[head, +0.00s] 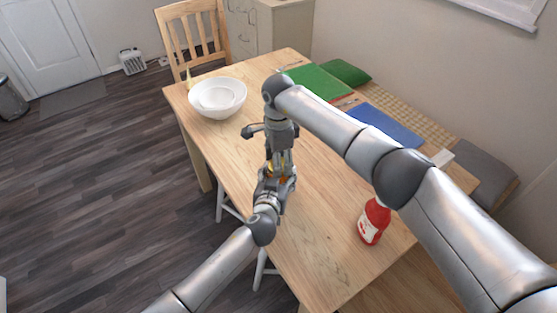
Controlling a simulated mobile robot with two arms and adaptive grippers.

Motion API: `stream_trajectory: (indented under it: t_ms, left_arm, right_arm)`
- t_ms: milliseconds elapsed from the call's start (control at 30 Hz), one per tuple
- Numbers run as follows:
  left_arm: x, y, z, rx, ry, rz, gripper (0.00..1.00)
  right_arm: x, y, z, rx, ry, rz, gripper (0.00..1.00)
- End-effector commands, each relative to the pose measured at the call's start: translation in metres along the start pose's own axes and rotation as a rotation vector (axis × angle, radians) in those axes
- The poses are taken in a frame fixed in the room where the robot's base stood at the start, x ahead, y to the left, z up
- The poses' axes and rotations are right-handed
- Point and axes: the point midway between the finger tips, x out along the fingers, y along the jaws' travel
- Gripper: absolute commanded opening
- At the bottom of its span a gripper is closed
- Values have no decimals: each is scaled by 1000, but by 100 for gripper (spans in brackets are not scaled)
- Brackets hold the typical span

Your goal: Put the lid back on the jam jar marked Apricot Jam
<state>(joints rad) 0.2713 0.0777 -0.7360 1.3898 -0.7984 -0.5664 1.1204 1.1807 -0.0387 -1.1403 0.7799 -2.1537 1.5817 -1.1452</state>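A small amber-orange patch (270,170), probably the jam jar, shows at the table's left edge where my two grippers meet. Its label cannot be read, and the lid cannot be made out. My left gripper (274,178) reaches up to it from below in the picture and covers its lower part. My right gripper (283,160) points down right above and beside it, with its fingers close to the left gripper. The fingers overlap in the head view, so I cannot tell whether either is closed on the jar or a lid.
The wooden table (320,180) holds nested white bowls (217,97) at the far left and a red bottle (374,221) at the near right. Green (317,82) and blue (383,126) mats lie along the right side. A wooden chair (193,35) stands at the far end.

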Motion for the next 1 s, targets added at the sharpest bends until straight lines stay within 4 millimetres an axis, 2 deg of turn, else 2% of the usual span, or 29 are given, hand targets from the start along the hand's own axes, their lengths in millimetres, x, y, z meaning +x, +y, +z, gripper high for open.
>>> stream_trajectory:
  t_ms: [233,267,400,767,1000]
  left_arm:
    - [0,0,0,0,0,0,0]
    - [0,0,0,0,0,0,0]
    - [0,0,0,0,0,0,0]
    - [0,0,0,0,0,0,0]
    - [0,0,0,0,0,0,0]
  right_arm:
    - [0,0,-1,2,1,0,23]
    - [0,0,-1,2,1,0,55]
    - [0,0,-1,1,1,0,73]
    - [-2,0,0,0,1,-1,73]
    - [-29,-1,-1,0,2,-4,73]
